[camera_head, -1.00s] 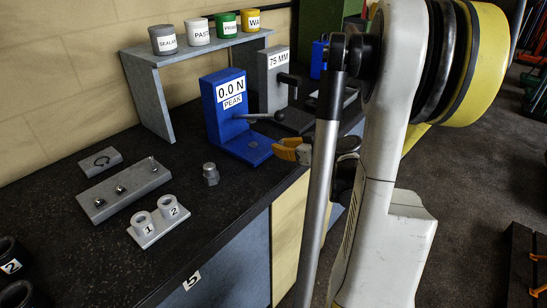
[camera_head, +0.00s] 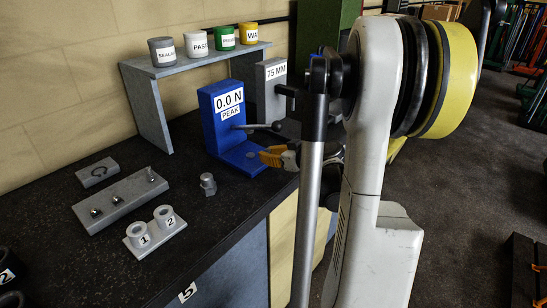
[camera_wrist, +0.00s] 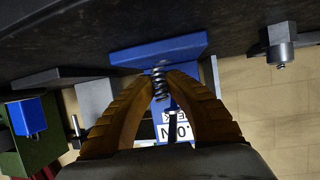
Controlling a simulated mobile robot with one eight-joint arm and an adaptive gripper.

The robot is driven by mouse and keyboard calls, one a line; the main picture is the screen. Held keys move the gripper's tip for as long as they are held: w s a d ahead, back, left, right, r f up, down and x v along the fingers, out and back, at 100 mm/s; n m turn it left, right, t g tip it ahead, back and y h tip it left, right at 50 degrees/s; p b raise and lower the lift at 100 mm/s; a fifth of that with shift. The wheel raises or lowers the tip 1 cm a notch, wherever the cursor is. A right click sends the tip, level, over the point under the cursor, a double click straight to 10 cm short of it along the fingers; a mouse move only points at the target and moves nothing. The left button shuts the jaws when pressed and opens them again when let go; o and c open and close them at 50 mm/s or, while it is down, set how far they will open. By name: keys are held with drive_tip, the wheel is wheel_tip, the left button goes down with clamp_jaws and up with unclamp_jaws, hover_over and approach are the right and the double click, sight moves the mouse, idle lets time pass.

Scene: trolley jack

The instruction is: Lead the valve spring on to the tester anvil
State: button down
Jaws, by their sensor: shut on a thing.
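The blue tester (camera_head: 222,112) stands on the dark bench and its panel reads 0.0 N PEAK. Its blue base plate (camera_head: 240,163) reaches toward the bench's front edge, with a lever (camera_head: 258,127) above it. My gripper (camera_head: 270,156), with orange fingers, is beside the right end of that base. In the wrist view my gripper (camera_wrist: 161,88) is shut on the coiled valve spring (camera_wrist: 160,84). The spring appears in front of the blue base (camera_wrist: 160,50); I cannot tell whether they touch. In the head view the spring cannot be made out.
A grey 75 MM stand (camera_head: 270,88) is behind the tester. A grey shelf (camera_head: 188,66) carries several labelled pots. A grey hex fitting (camera_head: 208,184), a long block (camera_head: 120,201) and a two-cup holder (camera_head: 155,232) lie left of my gripper. The bench between them is clear.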

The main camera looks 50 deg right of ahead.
sight(251, 156)
drive_tip(key=shift+w+a+f+b, duration=0.1)
drive_tip(key=shift+w+f+b, duration=0.1)
drive_tip(key=shift+w, duration=1.05)
drive_tip(key=shift+w+a+f+b, duration=0.1)
drive_tip(key=shift+w+b, duration=0.15)
drive_tip(key=shift+w, duration=1.05)
drive_tip(key=shift+w+a+f+b, duration=0.1)
drive_tip(key=shift+w+f+b, duration=0.1)
drive_tip(key=shift+w, duration=1.05)
drive_tip(key=shift+f, duration=0.15)
drive_tip(key=c, duration=1.4)
unclamp_jaws()
drive_tip(key=v, duration=1.2)
drive_tip(key=shift+a, duration=0.1)
drive_tip(key=shift+s, duration=0.1)
